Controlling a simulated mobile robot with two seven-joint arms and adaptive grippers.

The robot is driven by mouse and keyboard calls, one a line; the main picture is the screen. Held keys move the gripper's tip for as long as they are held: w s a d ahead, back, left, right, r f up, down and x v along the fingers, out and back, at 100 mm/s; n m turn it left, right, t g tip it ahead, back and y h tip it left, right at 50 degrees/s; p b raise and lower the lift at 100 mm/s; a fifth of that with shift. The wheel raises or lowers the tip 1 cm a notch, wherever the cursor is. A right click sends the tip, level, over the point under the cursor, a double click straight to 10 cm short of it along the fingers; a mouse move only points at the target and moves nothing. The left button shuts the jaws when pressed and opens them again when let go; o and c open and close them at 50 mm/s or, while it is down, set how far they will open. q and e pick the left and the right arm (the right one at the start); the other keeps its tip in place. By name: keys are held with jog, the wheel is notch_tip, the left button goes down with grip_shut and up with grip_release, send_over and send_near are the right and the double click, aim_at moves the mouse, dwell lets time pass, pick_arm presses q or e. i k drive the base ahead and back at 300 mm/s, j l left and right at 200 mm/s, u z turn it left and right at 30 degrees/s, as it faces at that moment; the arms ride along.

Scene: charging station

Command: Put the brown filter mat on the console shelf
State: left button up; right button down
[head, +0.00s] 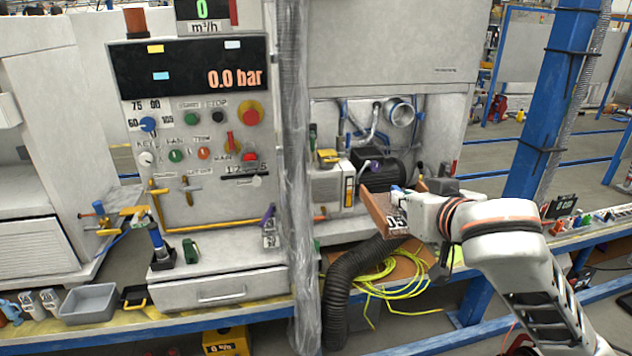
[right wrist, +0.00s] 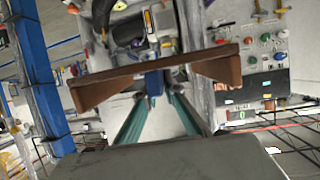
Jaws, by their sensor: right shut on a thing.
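The brown filter mat (head: 377,212) is held in my right gripper (head: 402,197), right of the grey vertical hose and in front of the open machinery bay. It hangs in the air and looks tilted. In the right wrist view the mat (right wrist: 215,66) spans across the fingers (right wrist: 160,86), with both ends sticking out past them. The console shelf (head: 205,262) is the pale ledge below the control panel, to the left of the hose. My left gripper is not in view.
The wrapped vertical hose (head: 298,150) stands between the mat and the shelf. A dark stand with a blue top (head: 159,246), a green item (head: 191,251) and a tagged purple-handled item (head: 269,228) occupy the shelf. Its middle is clear. A black corrugated hose (head: 350,275) hangs below.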

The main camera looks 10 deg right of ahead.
aim_at(233, 248)
jog(key=i+j, duration=0.35)
jog(key=j, duration=0.2)
jog(key=i+j+u, duration=0.1)
jog(key=i+j, duration=0.3)
jog(key=j, duration=0.15)
jog(key=i+j, duration=0.35)
jog(key=j, duration=0.2)
